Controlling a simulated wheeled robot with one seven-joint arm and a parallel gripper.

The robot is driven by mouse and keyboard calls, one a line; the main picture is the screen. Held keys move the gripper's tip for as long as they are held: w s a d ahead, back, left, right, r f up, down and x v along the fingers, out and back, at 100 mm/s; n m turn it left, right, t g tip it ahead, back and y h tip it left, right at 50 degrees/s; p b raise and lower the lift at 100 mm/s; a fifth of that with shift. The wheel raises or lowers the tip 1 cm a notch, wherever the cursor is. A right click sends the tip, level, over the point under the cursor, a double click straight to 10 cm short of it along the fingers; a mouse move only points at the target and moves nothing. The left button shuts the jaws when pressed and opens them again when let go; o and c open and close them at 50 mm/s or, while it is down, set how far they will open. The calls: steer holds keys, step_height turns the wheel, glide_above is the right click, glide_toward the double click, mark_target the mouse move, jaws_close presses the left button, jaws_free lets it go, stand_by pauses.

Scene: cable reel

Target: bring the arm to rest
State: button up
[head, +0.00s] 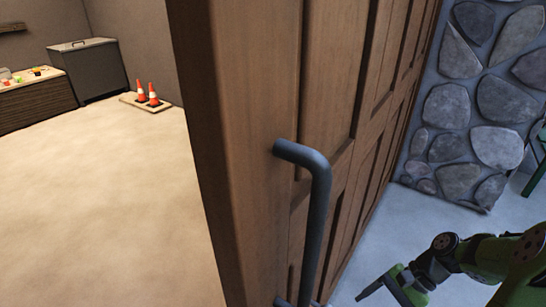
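My arm reaches in from the lower right corner of the head view, green and black. My gripper (382,287) is at the bottom of the view, to the right of a brown wooden door's dark handle and apart from it in the picture. One slim finger points down and left.
The panelled door (245,130) with its bar handle (318,215) fills the middle. A stone wall (470,110) stands behind my arm. At left lies open floor (110,200), with a grey cabinet (95,70), two traffic cones (153,95) and a cluttered low bench (35,102).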

steer(key=s+a+r+n+t+h+p, duration=0.2)
steer(key=s+a+r+n, duration=0.1)
steer(key=r, duration=0.5)
steer(key=s+a+r+n+t+h+p, duration=0.1)
steer(key=s+a+r+n+t+h, duration=0.2)
steer(key=r, duration=0.5)
steer(key=s+a+r+n+t+h+p, duration=0.2)
steer(key=s+r+n, duration=0.3)
steer(key=r, duration=0.3)
steer(key=shift+a+r+h+p, duration=0.35)
steer(key=shift+a+h, duration=0.15)
steer(key=shift+h, duration=0.1)
